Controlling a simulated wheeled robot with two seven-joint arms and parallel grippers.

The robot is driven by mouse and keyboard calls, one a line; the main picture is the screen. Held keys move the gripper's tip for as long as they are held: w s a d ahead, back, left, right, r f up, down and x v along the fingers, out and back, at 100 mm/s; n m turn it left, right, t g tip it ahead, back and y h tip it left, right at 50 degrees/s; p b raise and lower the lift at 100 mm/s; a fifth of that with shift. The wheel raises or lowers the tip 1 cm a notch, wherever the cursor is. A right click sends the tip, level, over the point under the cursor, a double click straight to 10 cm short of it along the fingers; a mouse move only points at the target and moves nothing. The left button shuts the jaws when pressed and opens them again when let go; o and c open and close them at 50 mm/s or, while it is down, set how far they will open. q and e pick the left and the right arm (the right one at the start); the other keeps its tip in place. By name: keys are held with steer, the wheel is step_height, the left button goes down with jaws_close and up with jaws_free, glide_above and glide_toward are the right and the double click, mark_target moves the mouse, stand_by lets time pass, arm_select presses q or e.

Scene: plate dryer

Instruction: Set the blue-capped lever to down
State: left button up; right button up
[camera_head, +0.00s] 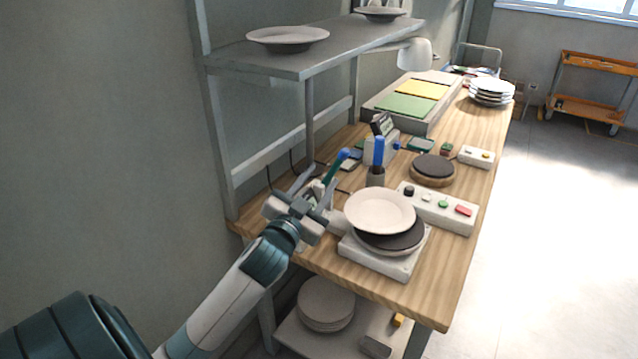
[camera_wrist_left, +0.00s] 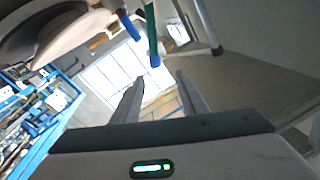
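The blue-capped lever (camera_head: 343,154) has a teal-green stem that slants up toward the back, with its blue cap at the upper end. In the left wrist view the lever (camera_wrist_left: 153,40) enters from the top edge, its blue tip seen in the gap between the finger lines. My left gripper (camera_head: 318,184) is open, at the lower part of the lever in the head view. Its two fingers (camera_wrist_left: 158,92) stand apart with nothing gripped between them. The lever's base is hidden behind the gripper and plate. I cannot tell whether a finger touches the stem. My right gripper is out of view.
A white plate (camera_head: 380,211) sits over a dark round pad on a white unit (camera_head: 382,260), close right of my gripper. A blue upright piece (camera_head: 378,152) stands in a dark cup behind it. A button panel (camera_head: 438,208) lies right. The shelf (camera_head: 300,64) overhangs behind.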

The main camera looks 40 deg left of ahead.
arm_select(q)
steer(key=shift+a, duration=0.1)
steer(key=c, duration=0.8)
steer(key=shift+w+a+n, duration=0.1)
steer(key=shift+a+n, duration=0.4)
steer(key=shift+a, duration=0.1)
jaws_close()
steer(key=a+n+g+h, duration=0.2)
steer(key=a+n, duration=0.5)
steer(key=shift+s+a+r+n+h+b, duration=0.15)
steer(key=shift+s+r+n+h, duration=0.35)
steer(key=shift+r+n+h, duration=0.35)
steer(key=shift+s+a+r+n+h+b, duration=0.15)
steer(key=shift+s+r+n+h, duration=0.35)
steer(key=shift+r+n+h, duration=0.3)
steer(key=shift+s+a+r+n+h+b, duration=0.15)
steer(key=shift+s+r+n+h, duration=0.45)
steer(key=shift+r+h, duration=0.4)
steer(key=shift+w+f, duration=0.1)
